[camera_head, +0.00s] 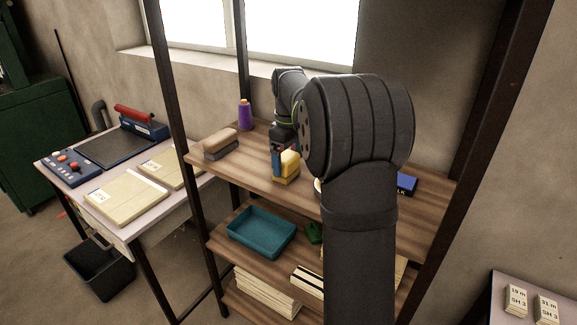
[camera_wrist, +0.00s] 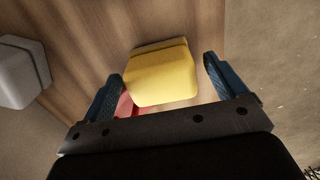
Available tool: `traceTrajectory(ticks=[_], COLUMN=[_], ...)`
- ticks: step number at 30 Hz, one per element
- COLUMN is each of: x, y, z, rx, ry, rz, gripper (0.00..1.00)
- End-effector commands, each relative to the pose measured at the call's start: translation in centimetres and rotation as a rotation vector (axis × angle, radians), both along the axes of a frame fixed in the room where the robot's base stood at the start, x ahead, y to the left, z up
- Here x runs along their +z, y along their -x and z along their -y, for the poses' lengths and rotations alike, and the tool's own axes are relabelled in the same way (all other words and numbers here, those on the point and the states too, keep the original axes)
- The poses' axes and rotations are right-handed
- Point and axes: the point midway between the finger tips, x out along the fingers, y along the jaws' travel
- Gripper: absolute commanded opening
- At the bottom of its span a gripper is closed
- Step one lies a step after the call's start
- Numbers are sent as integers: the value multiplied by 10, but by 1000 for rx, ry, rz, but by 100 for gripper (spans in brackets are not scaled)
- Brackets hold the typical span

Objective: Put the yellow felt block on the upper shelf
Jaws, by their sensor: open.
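The yellow felt block (camera_head: 288,169) rests on the wooden upper shelf (camera_head: 243,174), near its middle. It also shows in the wrist view (camera_wrist: 162,78), between the two blue fingers of my gripper (camera_wrist: 164,70). The gripper is open, with a gap on each side of the block; the gap to the left finger looks narrower. In the head view my gripper (camera_head: 281,158) is at the block, one blue finger showing on its left side. My arm hides much of the right part of the shelf.
A beige-and-grey block (camera_head: 220,144) and a purple spool (camera_head: 245,116) stand on the upper shelf's left; a blue box (camera_head: 406,184) is at right. A red object (camera_wrist: 125,104) shows beside the left finger. Below, a teal tray (camera_head: 262,232) sits on the lower shelf. Dark posts (camera_head: 178,110) frame the rack.

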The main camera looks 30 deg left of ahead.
Motion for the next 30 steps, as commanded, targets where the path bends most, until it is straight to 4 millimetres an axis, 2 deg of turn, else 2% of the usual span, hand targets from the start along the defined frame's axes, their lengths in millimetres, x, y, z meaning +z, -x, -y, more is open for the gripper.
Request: traceTrajectory(ticks=[1, 6, 12, 18, 30], x=[13, 51, 82, 93, 89], y=[-1, 0, -1, 0, 0], z=[0, 0, 0, 0, 0], rx=[0, 0, 0, 0, 0], ry=[-3, -3, -2, -1, 0], rz=[3, 4, 2, 1, 0], gripper=[90, 90, 90, 90, 90])
